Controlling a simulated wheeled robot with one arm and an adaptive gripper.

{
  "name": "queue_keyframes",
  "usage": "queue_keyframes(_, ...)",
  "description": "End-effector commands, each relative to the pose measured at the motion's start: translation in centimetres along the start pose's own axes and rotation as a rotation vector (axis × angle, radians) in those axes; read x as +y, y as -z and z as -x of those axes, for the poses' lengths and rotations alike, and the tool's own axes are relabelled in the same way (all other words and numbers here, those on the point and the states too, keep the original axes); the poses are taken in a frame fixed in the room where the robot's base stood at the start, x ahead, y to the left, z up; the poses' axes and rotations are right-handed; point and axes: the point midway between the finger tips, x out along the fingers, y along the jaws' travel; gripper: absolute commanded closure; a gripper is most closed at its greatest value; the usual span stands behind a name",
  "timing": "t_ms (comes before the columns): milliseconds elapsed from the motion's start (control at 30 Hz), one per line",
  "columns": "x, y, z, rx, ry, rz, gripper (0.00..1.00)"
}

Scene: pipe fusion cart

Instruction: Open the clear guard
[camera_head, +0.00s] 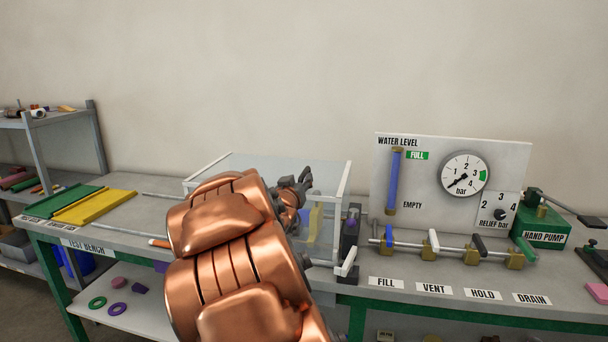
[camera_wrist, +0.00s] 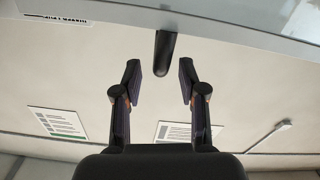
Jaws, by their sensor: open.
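The clear guard (camera_head: 344,188) is a see-through box with white edges on the bench, and it appears lowered. My copper arm hides much of its front and left part. My gripper (camera_head: 305,178) shows dark fingers near the guard's top; the head view does not settle whether they touch it. In the wrist view my gripper (camera_wrist: 158,82) is open and empty, its two fingers spread apart. A dark rounded bar (camera_wrist: 165,48), which looks like a handle, lies just beyond and between the fingertips. A pale see-through panel edge (camera_wrist: 230,30) crosses the top of that view.
Right of the guard are a gauge board (camera_head: 430,170), a valve pipe (camera_head: 455,247) and a green hand pump (camera_head: 541,228). Green and yellow trays (camera_head: 95,207) lie on the left of the bench (camera_head: 130,240). A grey shelf (camera_head: 40,155) stands far left.

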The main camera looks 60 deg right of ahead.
Motion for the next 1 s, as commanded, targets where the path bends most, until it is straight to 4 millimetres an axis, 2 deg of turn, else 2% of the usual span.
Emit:
queue_keyframes(300,-0.1,0.0,-3.8,-0.003,0.002,0.000,0.59)
queue_keyframes(500,-0.1,0.1,-5.6,0.000,0.003,0.000,0.59)
queue_keyframes(700,-0.2,0.0,-6.4,-0.001,0.004,0.000,0.59)
queue_keyframes(1000,-0.2,0.0,-6.5,-0.001,0.004,0.000,0.59)
